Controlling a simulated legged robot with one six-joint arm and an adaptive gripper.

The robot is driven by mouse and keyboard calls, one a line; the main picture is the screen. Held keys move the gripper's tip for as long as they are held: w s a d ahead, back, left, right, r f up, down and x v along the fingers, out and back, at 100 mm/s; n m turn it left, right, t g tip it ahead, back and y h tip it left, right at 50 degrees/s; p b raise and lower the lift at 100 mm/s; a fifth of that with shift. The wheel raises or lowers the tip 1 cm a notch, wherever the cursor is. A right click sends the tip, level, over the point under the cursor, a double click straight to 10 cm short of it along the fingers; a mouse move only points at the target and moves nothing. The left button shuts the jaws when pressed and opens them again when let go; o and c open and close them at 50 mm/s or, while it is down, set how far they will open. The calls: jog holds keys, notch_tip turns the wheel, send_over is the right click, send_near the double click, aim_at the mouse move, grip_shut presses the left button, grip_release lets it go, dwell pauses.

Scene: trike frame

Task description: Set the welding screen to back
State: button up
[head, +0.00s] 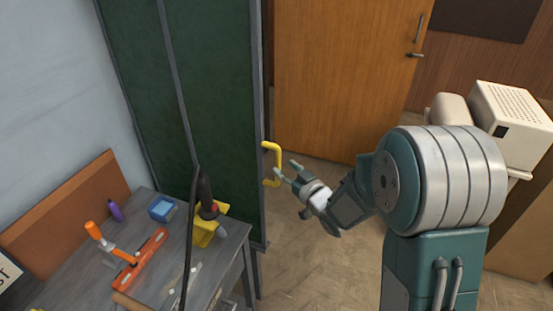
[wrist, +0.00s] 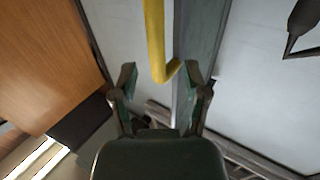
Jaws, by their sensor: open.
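The welding screen (head: 218,110) is a tall dark green panel in a grey frame, standing behind the workbench in the head view. A yellow handle (head: 276,163) sticks out from its right edge. My gripper (head: 286,168) is open just right of the handle, with its fingertips close to the handle's lower part. In the wrist view, the handle (wrist: 155,40) comes down from the top, and its lower bend appears between the fingertips of my gripper (wrist: 161,78). I cannot tell whether they touch. The screen's grey edge post (wrist: 196,50) shows behind the right finger.
A workbench (head: 75,266) at the lower left holds an orange clamp (head: 141,260), a blue box (head: 161,208), a purple bottle (head: 115,211) and a yellow tool (head: 207,230). A wooden door (head: 345,75) stands behind my arm. Floor (head: 300,245) is clear right of the bench.

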aim_at(279, 162)
jog(key=x, duration=0.3)
jog(key=shift+w, duration=0.4)
jog(key=shift+w+a, duration=0.25)
jog(key=shift+a, duration=0.15)
grip_shut()
